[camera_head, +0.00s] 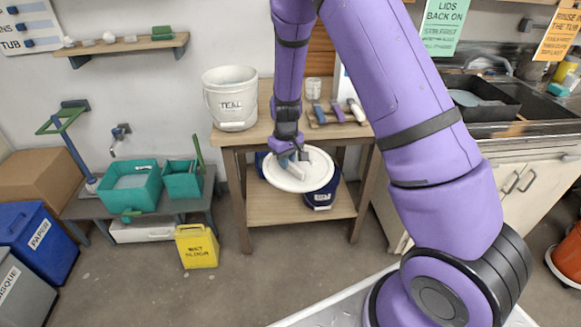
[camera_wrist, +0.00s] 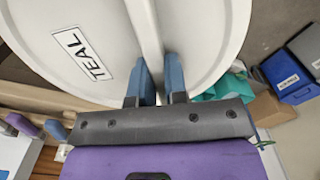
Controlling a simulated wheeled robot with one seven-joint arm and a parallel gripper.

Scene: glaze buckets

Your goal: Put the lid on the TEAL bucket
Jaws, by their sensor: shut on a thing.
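The white bucket labelled TEAL (camera_head: 232,104) stands upright on the left part of the wooden table top. No lid shows on it in the head view. My gripper (camera_head: 293,161) is to the right of the bucket and lower, in front of the table. It is shut on a round white lid (camera_head: 315,171), held apart from the bucket. In the wrist view the lid (camera_wrist: 72,22) carries a TEAL label, and my gripper's blue fingers (camera_wrist: 160,80) pinch the raised bar across its middle.
The wooden table (camera_head: 258,132) also holds a tray of tools (camera_head: 338,117) at the right. A dark blue bucket (camera_head: 322,200) stands on its lower shelf, partly hidden by the lid. Teal tubs (camera_head: 131,187) sit on a low bench.

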